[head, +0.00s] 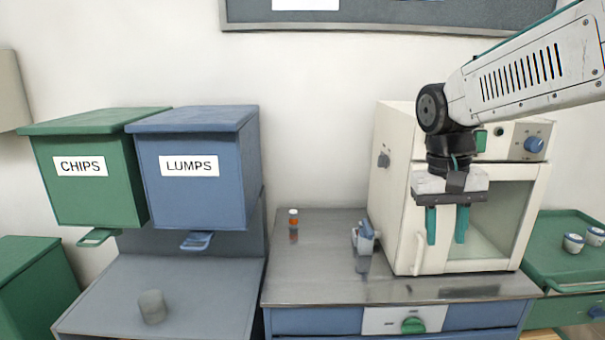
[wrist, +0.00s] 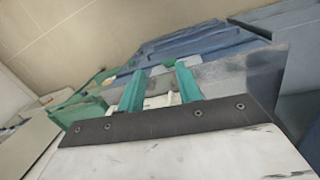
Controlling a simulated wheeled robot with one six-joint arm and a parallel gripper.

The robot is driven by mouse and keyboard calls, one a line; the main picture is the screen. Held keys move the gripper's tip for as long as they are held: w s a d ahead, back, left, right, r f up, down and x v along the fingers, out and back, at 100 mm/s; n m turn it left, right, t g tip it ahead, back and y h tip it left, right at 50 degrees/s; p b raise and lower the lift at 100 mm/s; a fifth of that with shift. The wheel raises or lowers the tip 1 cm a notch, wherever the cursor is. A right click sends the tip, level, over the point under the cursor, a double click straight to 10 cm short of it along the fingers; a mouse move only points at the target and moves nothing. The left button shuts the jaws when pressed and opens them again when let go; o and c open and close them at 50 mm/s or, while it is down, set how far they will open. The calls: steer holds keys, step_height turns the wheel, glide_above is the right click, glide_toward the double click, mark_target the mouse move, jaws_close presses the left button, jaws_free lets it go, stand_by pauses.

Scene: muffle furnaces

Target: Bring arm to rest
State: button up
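My gripper (head: 446,225) hangs from my arm at the right of the head view, with its green fingers pointing down. The fingers are apart and nothing shows between them. It is in front of the cream furnace (head: 393,190), overlapping its door in the picture; I cannot tell the exact gap. In the wrist view my gripper (wrist: 158,85) also shows two separated green fingers with no object held.
Green CHIPS (head: 85,195) and blue LUMPS (head: 195,200) bins stand left. A grey cylinder (head: 152,307) sits below them. Cups (head: 573,243) stand on a green tray (head: 550,265).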

steer(key=s+d+f+t, duration=0.1)
steer(key=s+f, duration=0.1)
steer(key=s, duration=0.8)
steer(key=s+d+f+n+t+y, duration=0.1)
steer(key=s+f, duration=0.1)
steer(key=s, duration=0.8)
steer(key=shift+s+n, duration=0.15)
steer(key=shift+n, duration=0.15)
